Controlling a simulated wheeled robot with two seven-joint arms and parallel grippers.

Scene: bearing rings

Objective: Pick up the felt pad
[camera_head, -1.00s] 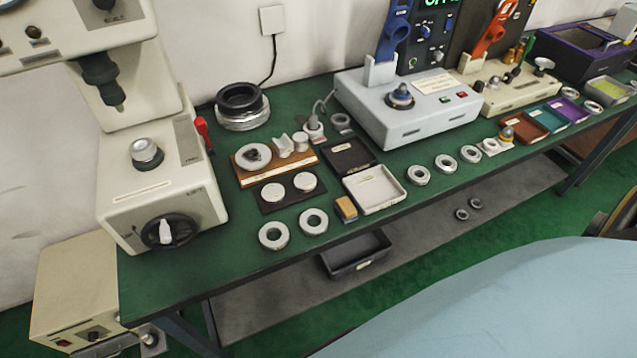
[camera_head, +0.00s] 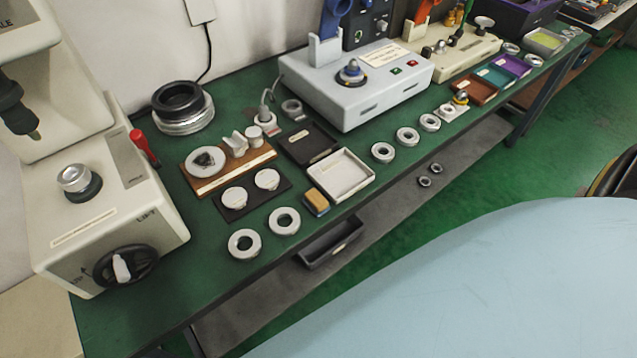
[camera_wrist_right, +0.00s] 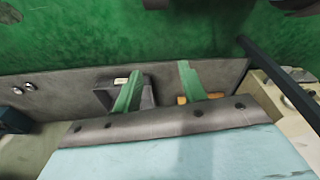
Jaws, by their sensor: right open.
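A small tan block with a blue base (camera_head: 317,201), which looks like the felt pad, lies on the green bench (camera_head: 350,215) near its front edge. It is just left of a white square tray (camera_head: 345,177) and right of two metal rings. Neither gripper shows in the head view. In the right wrist view my right gripper (camera_wrist_right: 160,80) shows two green fingers spread apart, with nothing held between them. It is away from the block, which I cannot make out surely in that view. My left gripper is not in view.
Two rings (camera_head: 284,221) lie left of the block, with a black mat of white discs (camera_head: 250,194) behind. A black tray (camera_head: 308,143) lies behind the white tray. A dark bin (camera_head: 331,244) is below the bench edge. A large machine (camera_head: 110,190) stands at left.

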